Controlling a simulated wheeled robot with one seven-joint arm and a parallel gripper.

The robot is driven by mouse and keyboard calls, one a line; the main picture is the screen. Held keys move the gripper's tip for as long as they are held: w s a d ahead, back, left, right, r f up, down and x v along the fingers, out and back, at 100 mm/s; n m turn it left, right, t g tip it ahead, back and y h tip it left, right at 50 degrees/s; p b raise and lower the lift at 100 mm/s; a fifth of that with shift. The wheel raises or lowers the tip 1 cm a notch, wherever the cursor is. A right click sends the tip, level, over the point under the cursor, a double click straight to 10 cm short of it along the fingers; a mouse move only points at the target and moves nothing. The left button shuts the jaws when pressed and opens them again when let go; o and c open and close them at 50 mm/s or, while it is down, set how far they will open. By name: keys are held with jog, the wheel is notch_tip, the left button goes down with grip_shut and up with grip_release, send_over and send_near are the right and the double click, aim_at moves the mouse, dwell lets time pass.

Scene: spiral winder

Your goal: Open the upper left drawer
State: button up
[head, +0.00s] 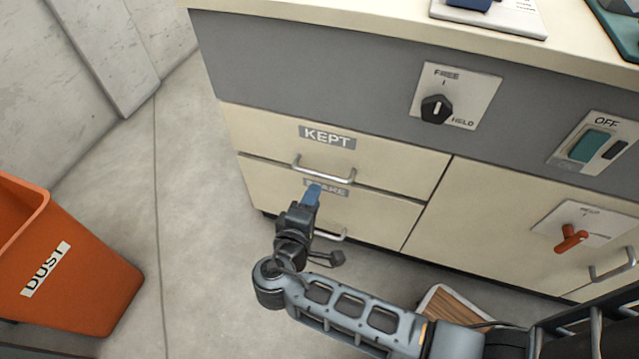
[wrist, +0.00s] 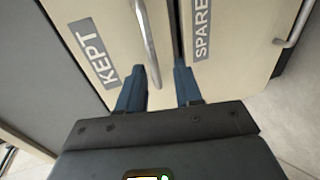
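The upper left drawer (head: 255,132) is cream, carries a KEPT label (head: 327,137) and looks shut. Its silver bar handle (head: 325,174) also shows in the wrist view (wrist: 147,38). My gripper (head: 314,188) is at the drawer fronts, its blue fingertips just below the handle in the head view. In the wrist view my gripper (wrist: 161,68) has its two fingers apart with nothing held. The handle's near end shows beside the left finger, in the gap; I cannot tell how far ahead of the tips it lies.
The lower drawer, labelled SPARE (wrist: 202,30), has its own handle (head: 330,236), partly hidden by my arm. A FREE/HELD knob (head: 436,108), an OFF switch (head: 590,144) and a red lever (head: 571,238) are on the right. An orange DUST bin (head: 95,285) stands left on open floor.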

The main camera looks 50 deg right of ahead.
aim_at(320, 173)
jog(key=shift+h, duration=0.3)
jog(key=x, duration=0.2)
jog(key=b+x, duration=0.1)
jog(key=x, duration=0.2)
jog(key=w+x, duration=0.1)
jog(key=x, duration=0.2)
jog(key=shift+r+b, duration=0.4)
jog(key=shift+s, duration=0.1)
grip_shut()
